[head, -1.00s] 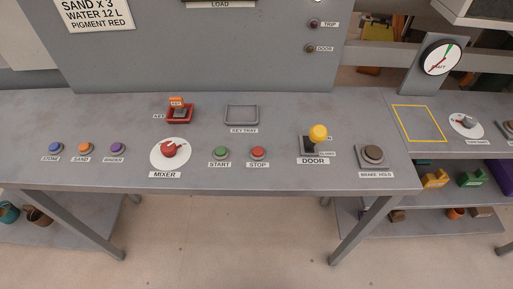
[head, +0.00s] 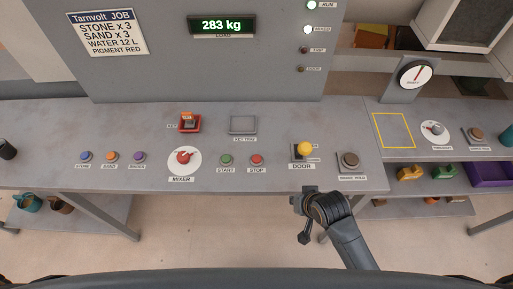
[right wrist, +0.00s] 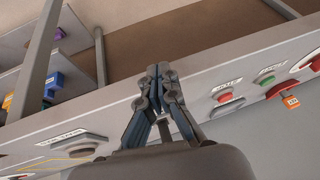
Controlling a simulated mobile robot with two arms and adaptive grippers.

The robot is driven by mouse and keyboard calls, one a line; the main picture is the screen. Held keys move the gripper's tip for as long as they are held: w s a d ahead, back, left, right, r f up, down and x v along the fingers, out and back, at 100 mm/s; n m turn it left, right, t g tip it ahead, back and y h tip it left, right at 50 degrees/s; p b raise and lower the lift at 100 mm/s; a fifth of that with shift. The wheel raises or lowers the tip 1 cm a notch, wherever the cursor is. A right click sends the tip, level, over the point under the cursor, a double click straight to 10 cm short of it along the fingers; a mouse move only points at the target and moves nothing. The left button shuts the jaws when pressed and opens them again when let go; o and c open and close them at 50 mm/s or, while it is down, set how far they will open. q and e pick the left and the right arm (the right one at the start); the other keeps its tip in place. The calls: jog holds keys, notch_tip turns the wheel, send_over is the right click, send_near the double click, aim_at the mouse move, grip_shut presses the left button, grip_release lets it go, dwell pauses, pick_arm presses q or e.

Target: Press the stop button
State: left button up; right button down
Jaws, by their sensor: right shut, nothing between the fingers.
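The red stop button (head: 256,160) sits on the grey console top, right of the green start button (head: 226,160), with a STOP label below it. My right gripper (head: 303,238) is shut and empty. It hangs in front of the console's front edge, below and right of the stop button, apart from it. In the right wrist view the fingers (right wrist: 163,72) point up the picture, with the stop button (right wrist: 226,98) to their right and the start button (right wrist: 266,79) beyond it. My left gripper is not in view.
The yellow-knobbed door lever (head: 305,149) and the brake hold button (head: 348,161) stand right of the stop button. The red mixer knob (head: 184,157) is left of start. A key tray (head: 243,125) lies behind. The display (head: 222,25) reads 283 kg.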

jog(key=w+a+r+t+y+p, duration=0.1)
jog(key=w+a+r+p, duration=0.1)
jog(key=r, duration=0.4)
jog(key=w+a+r+y+p, duration=0.1)
jog(key=a+r, duration=0.2)
jog(key=r, duration=0.4)
jog(key=m+t+y, duration=0.1)
jog(key=m, duration=0.1)
send_over(258, 160)
jog(key=shift+f, duration=0.1)
notch_tip(258, 160, down, 7)
jog(key=b, duration=0.8)
jog(key=shift+f+b, duration=0.4)
jog(key=shift+f, duration=0.4)
jog(key=shift+f, duration=0.15)
jog(key=shift+f, duration=0.25)
